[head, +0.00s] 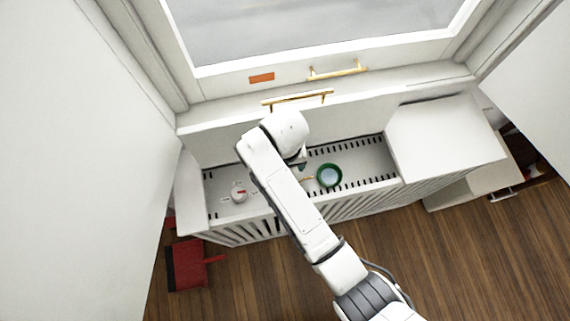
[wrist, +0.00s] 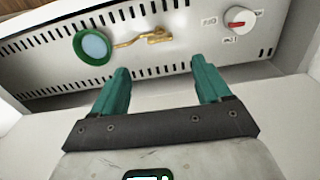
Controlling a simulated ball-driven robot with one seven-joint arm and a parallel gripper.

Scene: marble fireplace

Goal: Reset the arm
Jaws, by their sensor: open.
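My arm reaches from the lower right of the head view up to a perforated white radiator top below the window. Only a small dark and teal part of my gripper (head: 298,163) shows there, mostly hidden by the arm. In the wrist view my gripper (wrist: 160,73) has two teal fingers spread apart with nothing between them. Beyond the fingertips lie a green-rimmed round piece with a pale blue middle (wrist: 92,46), a gold handle-like piece (wrist: 145,37) and a white knob with a red mark (wrist: 238,17).
The radiator top (head: 365,160) has slots along its edges. A white panel (head: 445,140) is at its right. Gold bars (head: 297,98) are on the window ledge and frame, near an orange plate (head: 261,78). A red object (head: 186,265) lies at the lower left; wood floor (head: 470,265) is open at right.

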